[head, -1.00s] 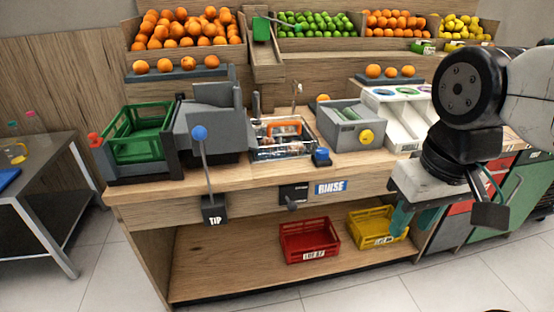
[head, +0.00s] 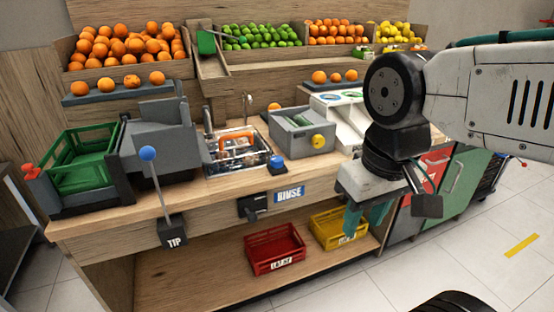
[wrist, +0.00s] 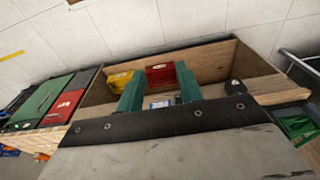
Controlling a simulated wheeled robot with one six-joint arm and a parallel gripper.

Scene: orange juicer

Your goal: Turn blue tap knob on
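A blue knob (head: 277,161) sits on a dark base on the wooden counter, just right of the sink (head: 262,164). A thin tap spout (head: 247,100) rises behind the sink. A second blue ball (head: 148,153) tops the lever above the TIP label. My gripper (head: 365,222) hangs at the counter's front, right of and lower than the knob by the sink. Its two teal fingers are apart with nothing between them. In the wrist view the open fingers (wrist: 158,72) point toward the lower shelf, and I cannot make out the knob there.
A RINSE label (head: 289,194) is on the counter front. Red (head: 274,250) and yellow (head: 338,230) crates sit on the lower shelf. A green crate (head: 78,157) stands at the left. The floor in front is clear.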

